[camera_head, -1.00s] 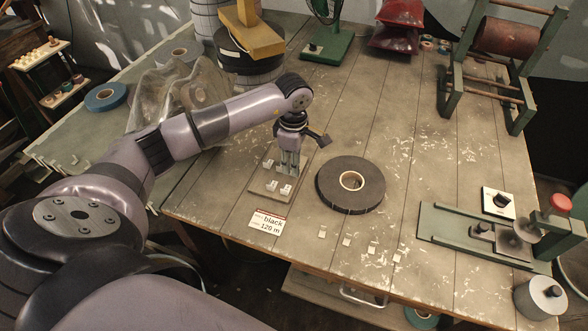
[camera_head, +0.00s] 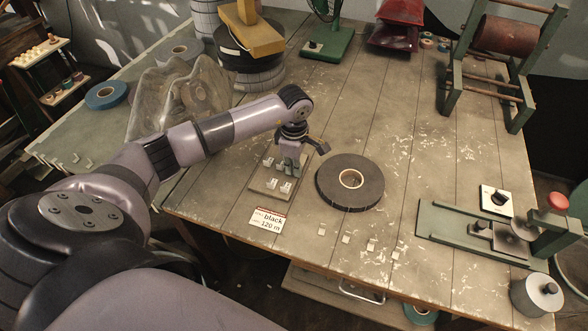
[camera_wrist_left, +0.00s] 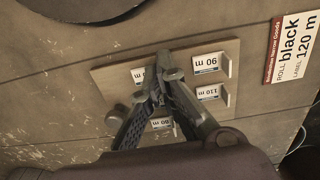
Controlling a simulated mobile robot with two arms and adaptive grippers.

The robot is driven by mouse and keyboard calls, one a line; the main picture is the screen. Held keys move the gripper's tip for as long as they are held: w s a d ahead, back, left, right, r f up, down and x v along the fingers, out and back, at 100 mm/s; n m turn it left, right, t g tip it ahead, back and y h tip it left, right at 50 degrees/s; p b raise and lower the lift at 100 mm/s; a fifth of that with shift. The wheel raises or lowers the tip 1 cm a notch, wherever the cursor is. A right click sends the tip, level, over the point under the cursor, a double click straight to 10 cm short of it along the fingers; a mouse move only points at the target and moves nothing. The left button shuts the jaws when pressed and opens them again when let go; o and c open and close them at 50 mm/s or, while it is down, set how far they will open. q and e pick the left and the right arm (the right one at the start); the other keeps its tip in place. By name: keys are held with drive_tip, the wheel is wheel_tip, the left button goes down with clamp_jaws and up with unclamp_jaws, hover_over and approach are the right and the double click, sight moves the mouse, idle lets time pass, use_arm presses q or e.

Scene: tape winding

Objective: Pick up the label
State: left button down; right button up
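A small wooden board (camera_head: 263,192) near the table's front edge carries several pale L-shaped labels. In the left wrist view I read a 90 m label (camera_wrist_left: 207,64), a 110 m label (camera_wrist_left: 209,91) and an 80 m label (camera_wrist_left: 162,122). Another label (camera_wrist_left: 137,76) is partly hidden by a finger, its number unreadable. My left gripper (camera_wrist_left: 162,78) is down over the board, its fingertips close together among the labels; whether one is pinched between them is hidden. It also shows in the head view (camera_head: 288,164). My right gripper is not in view.
A card (camera_head: 268,219) reading "black" and "120 m" lies in front of the board. A large black tape roll (camera_head: 332,187) lies just right of it. Several small pale pieces (camera_head: 346,239) lie along the front edge. A green winding device (camera_head: 455,233) stands at right.

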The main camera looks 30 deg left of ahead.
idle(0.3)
use_arm(q)
drive_tip(key=shift+r, duration=0.5)
wheel_tip(320, 180, up, 19)
drive_tip(key=b, duration=0.2)
drive_tip(key=shift+b, duration=0.35)
drive_tip(key=shift+r, duration=0.15)
drive_tip(key=shift+r+p, duration=1.35)
drive_tip(key=shift+r, duration=0.25)
